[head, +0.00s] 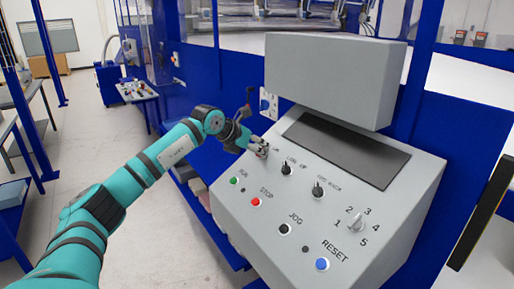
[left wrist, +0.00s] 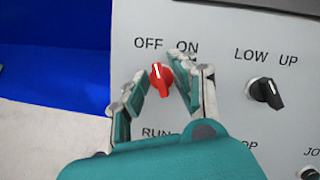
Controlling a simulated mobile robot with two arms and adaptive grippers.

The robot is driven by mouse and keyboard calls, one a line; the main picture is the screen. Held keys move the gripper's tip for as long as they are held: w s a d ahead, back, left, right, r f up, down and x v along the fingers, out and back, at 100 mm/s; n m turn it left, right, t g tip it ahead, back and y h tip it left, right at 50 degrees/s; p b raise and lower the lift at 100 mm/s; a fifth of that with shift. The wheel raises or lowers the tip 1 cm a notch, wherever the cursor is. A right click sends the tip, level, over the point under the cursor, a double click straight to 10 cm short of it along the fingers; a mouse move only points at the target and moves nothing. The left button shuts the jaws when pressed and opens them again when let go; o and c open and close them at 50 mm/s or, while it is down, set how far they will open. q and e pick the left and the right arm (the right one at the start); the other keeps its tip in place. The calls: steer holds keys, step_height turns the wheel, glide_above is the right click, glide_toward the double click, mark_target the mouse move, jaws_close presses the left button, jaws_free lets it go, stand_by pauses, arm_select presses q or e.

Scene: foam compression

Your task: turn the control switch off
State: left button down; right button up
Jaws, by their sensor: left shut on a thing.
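The control switch is a red knob (left wrist: 160,78) on the grey panel, below the printed words OFF and ON. Its white mark leans slightly left of upright, toward OFF. My left gripper (head: 261,150) reaches the upper left of the console in the head view. In the left wrist view my left gripper (left wrist: 160,88) has its fingers on both sides of the knob, shut on it. In the head view the fingers hide the knob. My right gripper is not in view.
The sloped grey console (head: 330,200) carries a black LOW/UP switch (head: 286,169), another black switch (head: 318,190), a numbered selector (head: 356,222), a red STOP button (head: 256,202) and a blue RESET button (head: 322,264). A grey box (head: 330,80) overhangs its top. Blue posts stand behind.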

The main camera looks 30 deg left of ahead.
arm_select(q)
steer(key=shift+r+n+y, duration=0.15)
steer(key=shift+n+y, duration=0.45)
steer(key=shift+n, duration=1.3)
steer(key=c, duration=1.4)
jaws_free()
steer(key=v, duration=1.2)
